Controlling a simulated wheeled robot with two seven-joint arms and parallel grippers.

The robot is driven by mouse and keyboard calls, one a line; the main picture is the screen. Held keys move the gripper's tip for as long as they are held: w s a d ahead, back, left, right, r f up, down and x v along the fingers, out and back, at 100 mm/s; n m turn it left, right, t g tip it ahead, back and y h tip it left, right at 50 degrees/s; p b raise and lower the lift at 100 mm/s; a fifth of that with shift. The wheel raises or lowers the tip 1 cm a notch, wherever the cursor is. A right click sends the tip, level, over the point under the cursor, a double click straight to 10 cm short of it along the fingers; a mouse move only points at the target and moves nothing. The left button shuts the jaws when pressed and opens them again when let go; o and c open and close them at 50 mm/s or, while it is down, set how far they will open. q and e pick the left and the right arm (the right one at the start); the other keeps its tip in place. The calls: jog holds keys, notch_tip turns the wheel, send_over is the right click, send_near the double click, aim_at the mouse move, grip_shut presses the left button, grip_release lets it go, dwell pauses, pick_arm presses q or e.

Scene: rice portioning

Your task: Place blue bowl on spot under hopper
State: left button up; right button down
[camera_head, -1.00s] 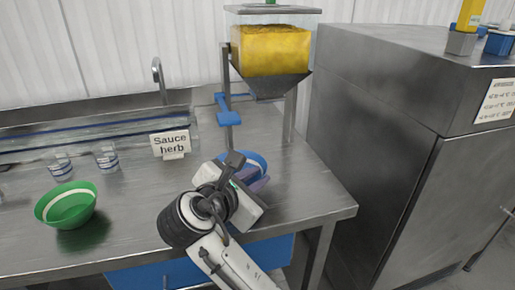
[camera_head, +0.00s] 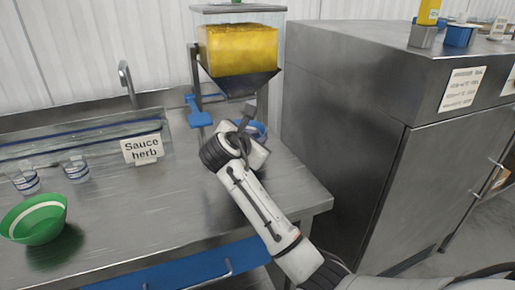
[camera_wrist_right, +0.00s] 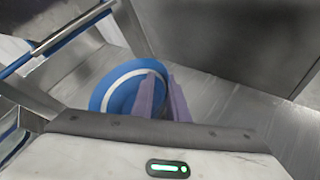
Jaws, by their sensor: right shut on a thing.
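The blue bowl (camera_head: 261,131) shows only as a small piece of rim behind my right gripper (camera_head: 253,134). In the right wrist view the blue bowl (camera_wrist_right: 103,93), with a white band, is seen beside the two purple fingers of my right gripper (camera_wrist_right: 162,92), which is shut on its edge. The hopper (camera_head: 238,82), full of yellow grains, stands at the back of the counter. In the head view the bowl is just below and slightly right of its funnel. The spot under the hopper is hidden by my gripper and arm. My left gripper is not in view.
A green bowl (camera_head: 36,222) and small cups (camera_head: 76,170) stand at the left on the steel counter (camera_head: 150,215). A large steel cabinet (camera_head: 350,120) closes off the right side.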

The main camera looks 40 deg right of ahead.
notch_tip(320, 180, down, 3)
jog(key=shift+f, duration=0.15)
jog(key=c, duration=1.7)
grip_release()
jog(key=v, duration=1.2)
jog(key=shift+p, duration=0.3)
